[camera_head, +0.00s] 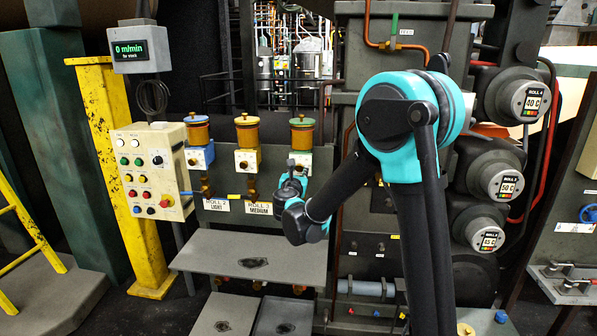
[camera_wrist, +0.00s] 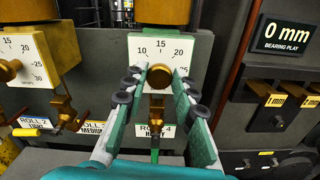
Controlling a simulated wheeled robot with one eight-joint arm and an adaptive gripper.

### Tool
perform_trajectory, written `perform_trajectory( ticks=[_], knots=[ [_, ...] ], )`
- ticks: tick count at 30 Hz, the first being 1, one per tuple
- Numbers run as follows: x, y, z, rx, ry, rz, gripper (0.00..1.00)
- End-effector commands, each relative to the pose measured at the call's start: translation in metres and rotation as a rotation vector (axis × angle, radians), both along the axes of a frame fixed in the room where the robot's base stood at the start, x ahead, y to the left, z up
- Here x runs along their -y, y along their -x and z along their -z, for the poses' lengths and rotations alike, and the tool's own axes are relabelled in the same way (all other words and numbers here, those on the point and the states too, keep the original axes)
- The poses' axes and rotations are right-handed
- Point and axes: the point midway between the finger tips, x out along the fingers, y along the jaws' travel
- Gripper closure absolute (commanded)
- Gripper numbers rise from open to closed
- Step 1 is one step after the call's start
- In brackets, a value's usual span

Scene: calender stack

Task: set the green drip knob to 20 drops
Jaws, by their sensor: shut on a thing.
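The green-topped oiler (camera_head: 301,133) is the rightmost of three on the machine in the head view. Its white dial plate (camera_wrist: 159,47) shows marks 10, 15, 20 and 25 in the wrist view. The round brass knob (camera_wrist: 160,76) sits at the middle of that plate, and its pointer cannot be made out. My gripper (camera_wrist: 161,84) has its two green fingers on either side of the knob, shut on it. In the head view my gripper (camera_head: 293,178) is up against the oiler's front and hides part of it. A label reading ROLL 4 HEAVY (camera_wrist: 155,130) is below.
A yellow-topped oiler (camera_head: 247,133) and a blue-topped oiler (camera_head: 197,130) stand to the left. The neighbouring brass knob (camera_wrist: 10,70) is left of my fingers. A grey shelf (camera_head: 225,250) lies below.

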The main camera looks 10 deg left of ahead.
Motion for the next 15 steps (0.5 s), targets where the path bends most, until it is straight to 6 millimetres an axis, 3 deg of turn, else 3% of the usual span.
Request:
perform_trajectory(
  ticks=[15],
  knots=[
    [0.0016, 0.0003, 0.0008, 0.016, -0.478, 0.000, 1.00]
  ],
)
